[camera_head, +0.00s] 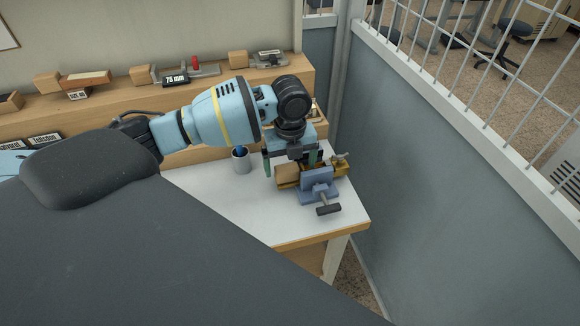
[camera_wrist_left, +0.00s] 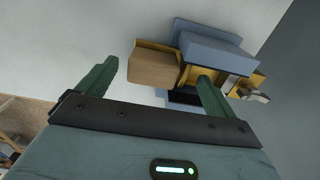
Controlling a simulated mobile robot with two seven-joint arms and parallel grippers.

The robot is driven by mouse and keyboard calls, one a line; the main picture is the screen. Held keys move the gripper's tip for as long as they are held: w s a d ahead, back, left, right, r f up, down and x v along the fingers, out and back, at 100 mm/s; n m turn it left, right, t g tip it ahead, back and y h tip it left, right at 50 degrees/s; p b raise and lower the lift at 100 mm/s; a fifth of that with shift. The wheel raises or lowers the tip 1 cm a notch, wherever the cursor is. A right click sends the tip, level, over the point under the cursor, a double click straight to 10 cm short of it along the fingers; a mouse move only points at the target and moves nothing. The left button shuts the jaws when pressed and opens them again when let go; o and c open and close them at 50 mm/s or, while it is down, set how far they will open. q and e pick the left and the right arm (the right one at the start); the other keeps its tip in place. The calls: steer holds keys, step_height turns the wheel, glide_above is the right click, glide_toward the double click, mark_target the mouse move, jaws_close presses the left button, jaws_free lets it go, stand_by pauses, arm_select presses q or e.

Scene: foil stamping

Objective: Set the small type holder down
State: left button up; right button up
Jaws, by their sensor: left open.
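The small type holder, a brass-coloured piece with a wooden block-like handle (camera_head: 287,173), sits at the blue vise (camera_head: 318,186) on the white table's right end. In the left wrist view, the wooden handle (camera_wrist_left: 153,68) and brass parts lie against the blue vise (camera_wrist_left: 213,48). My left gripper (camera_head: 291,164) is open above them, pointing down. In the left wrist view, the handle lies between and beyond the two green fingers (camera_wrist_left: 157,74), with the right finger overlapping the brass part. Contact cannot be told. My right gripper is not in view.
A grey cup (camera_head: 241,161) with something blue inside stands left of the vise. The vise's dark handle (camera_head: 328,209) points toward the table's front edge. A wooden shelf (camera_head: 215,88) with blocks and tools runs behind. A grey wall stands to the right. The white table (camera_head: 235,200) is bare at front left.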

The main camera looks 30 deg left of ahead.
arm_select(q)
step_height(320, 180, up, 10)
steer(key=shift+r, duration=0.25)
stand_by(1.3)
